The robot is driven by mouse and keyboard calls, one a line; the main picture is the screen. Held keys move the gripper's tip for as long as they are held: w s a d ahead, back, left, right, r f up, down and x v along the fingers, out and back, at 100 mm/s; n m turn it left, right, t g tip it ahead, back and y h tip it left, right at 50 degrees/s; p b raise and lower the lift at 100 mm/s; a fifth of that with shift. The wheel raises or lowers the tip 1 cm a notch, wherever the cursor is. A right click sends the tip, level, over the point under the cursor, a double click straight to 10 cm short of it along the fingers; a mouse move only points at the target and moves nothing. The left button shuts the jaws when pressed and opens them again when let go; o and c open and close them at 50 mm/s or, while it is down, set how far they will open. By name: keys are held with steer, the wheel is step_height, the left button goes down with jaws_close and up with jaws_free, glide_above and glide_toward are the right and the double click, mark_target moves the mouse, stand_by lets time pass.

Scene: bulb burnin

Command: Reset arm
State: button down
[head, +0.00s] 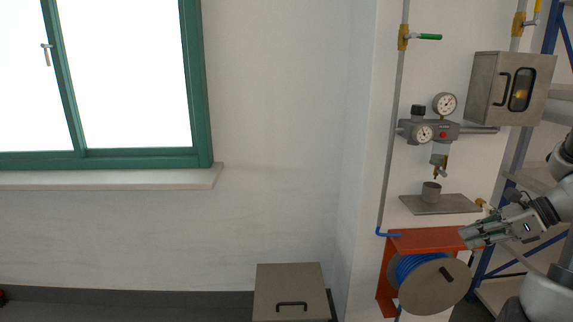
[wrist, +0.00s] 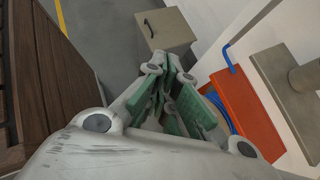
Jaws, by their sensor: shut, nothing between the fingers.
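My gripper (head: 468,236) is at the right of the head view, in front of the orange hose-reel bracket and below the small wall shelf. Its fingers are shut with nothing between them. In the wrist view my gripper (wrist: 170,75) fills the middle, its green finger pads close together and pointing away from the camera. My arm comes in from the right edge of the head view.
The orange bracket (head: 436,238) holds a reel (head: 434,287) with blue hose. A shelf (head: 440,205) with a cup (head: 431,191) is above. A box (head: 290,280) stands on the floor. A dark wooden surface (wrist: 60,85) lies left in the wrist view.

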steer(key=s+a+r+n+g+h, duration=0.2)
steer(key=s+r+n+h, duration=0.4)
steer(key=n, duration=0.5)
steer(key=s+a+r+n+g+h, duration=0.1)
steer(key=s+a+r+n+h, duration=0.2)
steer(key=s+n, duration=0.65)
steer(key=w+a+r+n+t, duration=0.1)
steer(key=a+r+n+t, duration=0.1)
steer(key=a+r+n, duration=0.1)
steer(key=shift+a+r+n, duration=0.25)
steer(key=shift+r+n, duration=0.5)
steer(key=shift+r, duration=0.2)
